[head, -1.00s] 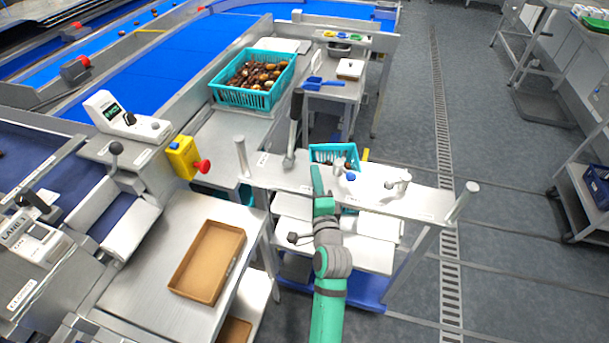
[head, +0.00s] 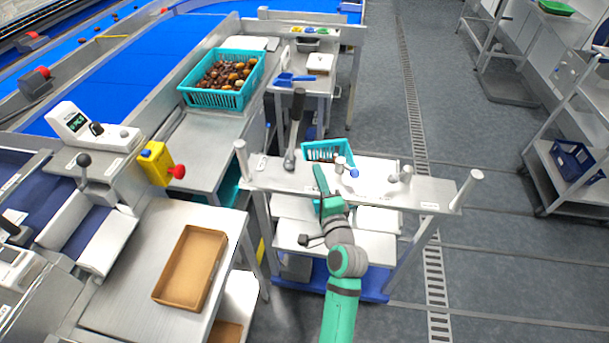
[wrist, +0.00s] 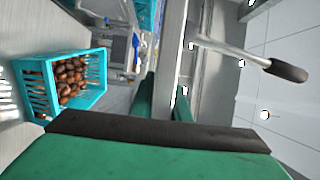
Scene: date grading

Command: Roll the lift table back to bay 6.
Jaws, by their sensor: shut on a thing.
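The lift table stands in the middle of the head view, with a pale metal push bar (head: 425,193) between two short posts and a blue base (head: 335,282) low down. My gripper (head: 320,180) reaches the bar near its middle. In the wrist view its green fingers (wrist: 165,98) lie on either side of a grey metal bar (wrist: 172,45), shut on it. A grey lever with a black grip (head: 297,106) rises at the bar's left; it also shows in the wrist view (wrist: 285,70). I cannot make out a bay 6 sign.
A grading bench with a brown tray (head: 213,262) is close on the left. A teal crate (head: 212,99) of dates stands farther back. Another teal crate (head: 313,152) shows behind the bar. Open floor with a drain (head: 418,130) lies right, before a shelf rack (head: 545,165).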

